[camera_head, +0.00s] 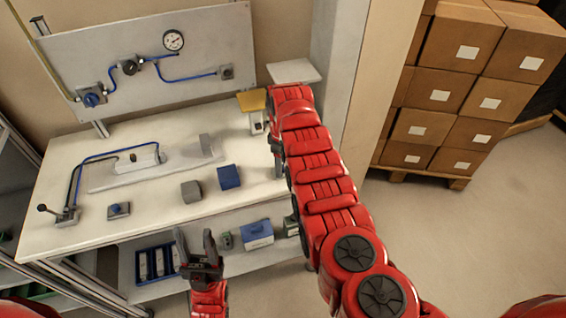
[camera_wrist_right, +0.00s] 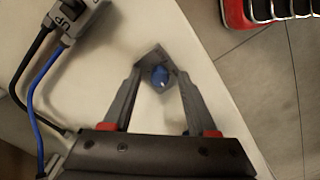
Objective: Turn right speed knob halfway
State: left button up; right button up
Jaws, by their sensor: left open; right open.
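In the right wrist view, a blue knob (camera_wrist_right: 159,76) sits on a small grey angular base at the table. My right gripper (camera_wrist_right: 156,84) is open, with one finger on each side of the base; whether they touch it I cannot tell. In the head view my right gripper (camera_head: 277,158) points down over the right end of the bench, and I cannot make out this knob there. My left gripper (camera_head: 197,246) is open and empty in front of the bench. Another blue knob on a grey base (camera_head: 118,209) sits at the bench's front left.
A grey box marked UP (camera_wrist_right: 88,18) with black and blue leads lies left of the right gripper. On the white bench (camera_head: 150,222) stand a grey block (camera_head: 191,191), a blue block (camera_head: 229,177) and a lever (camera_head: 66,214). A gauge board (camera_head: 200,45) rises behind.

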grip_shut()
dwell(0.3)
jog(key=shift+f+m+b, duration=0.2)
jog(key=shift+m+b, duration=1)
jog(key=shift+b, duration=0.05)
jog(key=m+b, duration=0.9)
jog(key=m, duration=0.1)
jog(key=shift+r+m+b, duration=0.1)
jog(key=shift+m+b, duration=0.2)
jog(key=shift+b, duration=0.1)
jog(key=shift+m+b, duration=0.9)
jog(key=shift+m, duration=0.5)
jog(key=shift+r, duration=0.1)
